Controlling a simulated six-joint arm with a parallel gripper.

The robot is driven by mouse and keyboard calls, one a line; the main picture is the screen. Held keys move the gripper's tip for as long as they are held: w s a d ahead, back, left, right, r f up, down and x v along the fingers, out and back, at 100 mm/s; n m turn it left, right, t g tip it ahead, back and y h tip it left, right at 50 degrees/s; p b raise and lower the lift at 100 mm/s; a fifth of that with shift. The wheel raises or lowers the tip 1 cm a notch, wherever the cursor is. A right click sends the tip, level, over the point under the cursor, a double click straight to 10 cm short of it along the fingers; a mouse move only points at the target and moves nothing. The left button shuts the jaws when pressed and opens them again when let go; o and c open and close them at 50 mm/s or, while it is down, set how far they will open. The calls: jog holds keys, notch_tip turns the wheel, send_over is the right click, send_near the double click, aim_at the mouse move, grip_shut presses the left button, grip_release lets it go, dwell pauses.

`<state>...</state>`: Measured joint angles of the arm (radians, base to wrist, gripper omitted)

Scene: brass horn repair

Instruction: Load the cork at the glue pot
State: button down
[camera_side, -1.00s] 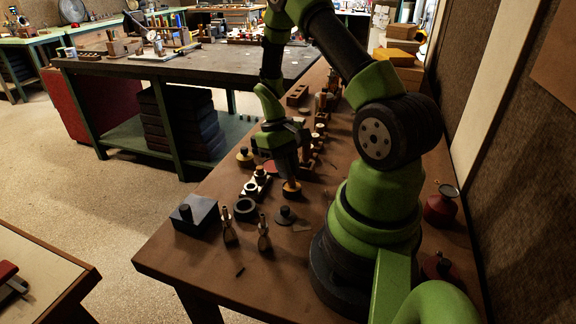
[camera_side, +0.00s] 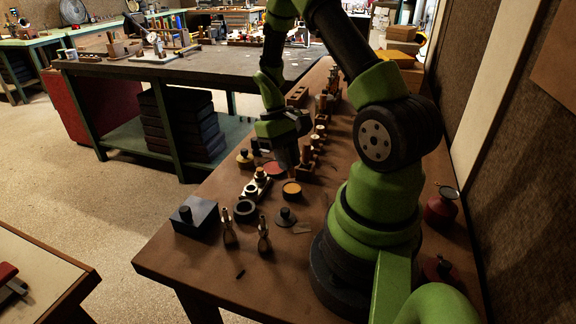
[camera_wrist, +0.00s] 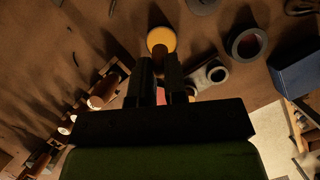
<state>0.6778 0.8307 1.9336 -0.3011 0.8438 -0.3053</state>
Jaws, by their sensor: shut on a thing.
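The glue pot (camera_side: 292,189) is a low, round, dark-sided pot with an amber top. It stands on the brown bench, and its amber top also shows in the wrist view (camera_wrist: 161,39), just beyond my fingertips. My gripper (camera_side: 288,165) points down, raised above the bench and behind the pot, apart from it. In the wrist view my two dark fingers (camera_wrist: 160,64) are close together with a narrow gap. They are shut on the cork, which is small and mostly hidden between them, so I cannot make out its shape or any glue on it.
A red disc (camera_side: 274,168) lies by my gripper. A dark ring (camera_side: 245,208), a knobbed dark block (camera_side: 195,216), two small upright bottles (camera_side: 264,234) and a knobbed round piece (camera_side: 285,217) stand nearer the front. Wooden racks (camera_side: 306,168) line the bench behind.

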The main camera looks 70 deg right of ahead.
jog(key=shift+r, duration=2)
